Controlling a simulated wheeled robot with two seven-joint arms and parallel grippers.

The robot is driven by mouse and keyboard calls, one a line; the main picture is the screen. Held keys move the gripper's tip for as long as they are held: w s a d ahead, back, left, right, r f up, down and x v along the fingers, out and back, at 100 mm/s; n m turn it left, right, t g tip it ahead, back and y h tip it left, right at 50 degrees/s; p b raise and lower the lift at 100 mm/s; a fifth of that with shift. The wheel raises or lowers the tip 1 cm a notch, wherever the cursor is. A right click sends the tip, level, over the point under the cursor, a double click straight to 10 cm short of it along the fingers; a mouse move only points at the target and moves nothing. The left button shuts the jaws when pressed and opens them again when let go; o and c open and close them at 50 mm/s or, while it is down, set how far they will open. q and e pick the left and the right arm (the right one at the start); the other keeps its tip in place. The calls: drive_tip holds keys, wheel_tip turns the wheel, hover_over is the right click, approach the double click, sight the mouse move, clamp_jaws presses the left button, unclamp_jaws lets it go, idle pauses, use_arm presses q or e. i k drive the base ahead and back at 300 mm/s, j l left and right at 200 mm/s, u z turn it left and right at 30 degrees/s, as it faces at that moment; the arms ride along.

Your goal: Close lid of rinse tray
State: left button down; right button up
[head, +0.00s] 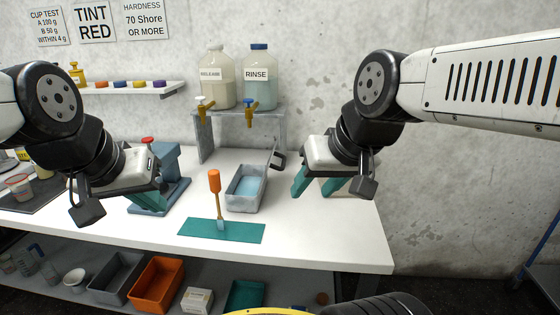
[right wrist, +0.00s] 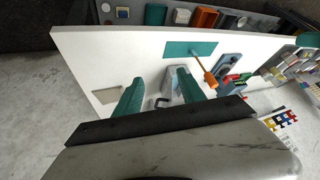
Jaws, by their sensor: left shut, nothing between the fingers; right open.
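The rinse tray (head: 240,205) is a grey tray with pale blue liquid in it, on the middle of the white table. Its lid (head: 271,153) stands up, open, at the tray's right side, with a dark handle (head: 280,160) facing right. My right gripper (head: 317,185) is open and empty, to the right of the tray and apart from the lid. In the right wrist view the handle (right wrist: 159,102) shows between the fingers, beyond them. My left gripper (head: 142,201) is shut and empty, left of the tray, in front of a blue-grey press.
A teal mat (head: 195,227) lies in front of the tray, with an orange-handled tool (head: 215,183) over it. The press (head: 172,186) stands to the left. A stand (head: 276,122) with two jugs is behind. The table's right front corner is clear.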

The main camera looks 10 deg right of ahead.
sight(276, 166)
drive_tip(key=l+u, duration=0.1)
drive_tip(key=l, duration=0.25)
drive_tip(key=k+l+u, duration=0.15)
drive_tip(key=l, duration=0.25)
drive_tip(key=k+l+u, duration=0.1)
drive_tip(key=l, duration=0.25)
drive_tip(key=k+l+u, duration=0.1)
drive_tip(key=l, duration=0.25)
drive_tip(key=i+j+u, duration=0.15)
drive_tip(key=i, duration=0.4)
